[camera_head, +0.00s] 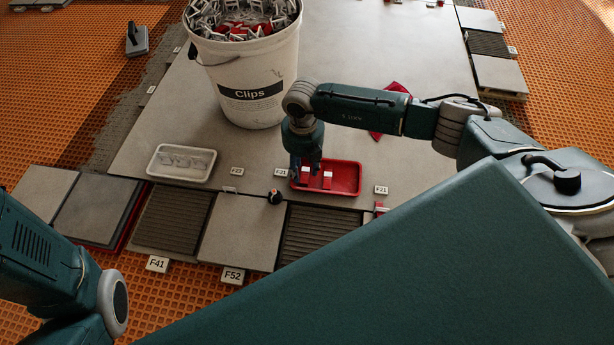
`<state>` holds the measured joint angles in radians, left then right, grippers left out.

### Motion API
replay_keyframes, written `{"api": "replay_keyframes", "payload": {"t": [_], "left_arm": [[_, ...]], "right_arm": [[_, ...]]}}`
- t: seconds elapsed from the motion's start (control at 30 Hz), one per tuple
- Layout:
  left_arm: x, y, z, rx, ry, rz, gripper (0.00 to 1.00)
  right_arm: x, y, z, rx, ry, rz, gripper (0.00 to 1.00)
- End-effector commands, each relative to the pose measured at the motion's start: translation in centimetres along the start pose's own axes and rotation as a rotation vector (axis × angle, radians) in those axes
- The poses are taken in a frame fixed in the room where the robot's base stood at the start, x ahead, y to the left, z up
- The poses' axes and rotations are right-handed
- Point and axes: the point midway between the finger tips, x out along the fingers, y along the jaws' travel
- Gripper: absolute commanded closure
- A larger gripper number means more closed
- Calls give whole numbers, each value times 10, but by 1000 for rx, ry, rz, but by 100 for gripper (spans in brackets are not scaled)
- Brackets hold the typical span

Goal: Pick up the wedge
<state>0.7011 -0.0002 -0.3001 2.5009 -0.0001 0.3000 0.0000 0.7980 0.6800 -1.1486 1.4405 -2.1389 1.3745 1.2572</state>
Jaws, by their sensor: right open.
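A red tray (346,180) lies on the large grey slab, right of the middle of the head view. Small red and white pieces, seemingly wedges, lie in it; one wedge (327,181) shows clearly and another is close beside my gripper. My right gripper (304,178) points down over the left part of the tray. It is open, and its dark fingers hide that end of the tray. I cannot tell whether the fingers touch a wedge. My left arm shows at the lower left, but its gripper is out of view.
A white bucket (250,92) labelled "Clips" stands behind my right gripper. A white tray (181,163) with clear clips lies to the left. A red cloth (386,121) lies behind the right forearm. Grey and ribbed tiles line the front. The left slab is clear.

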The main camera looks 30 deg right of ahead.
Motion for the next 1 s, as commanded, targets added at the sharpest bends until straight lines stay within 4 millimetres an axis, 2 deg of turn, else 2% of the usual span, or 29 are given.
{"api": "replay_keyframes", "payload": {"t": [0.03,0.1,0.2,0.23,0.67,0.87,1.0], "left_arm": [[-1,0,0,0,0,0,52],[-1,0,0,0,0,0,52],[-2,0,1,0,-3,0,52],[-2,0,1,0,-2,0,52],[1,0,1,0,0,1,52],[14,-3,5,0,0,1,52],[31,-6,10,0,4,1,52]], "right_arm": [[13,-9,-8,1,15,-22,64],[13,-9,-8,1,15,-23,64],[12,-8,-7,1,15,-21,82],[12,-8,-7,1,14,-20,85],[6,-6,-6,1,12,-16,86],[-14,-6,-5,1,11,-16,86],[-40,-5,-4,1,11,-14,86]]}}
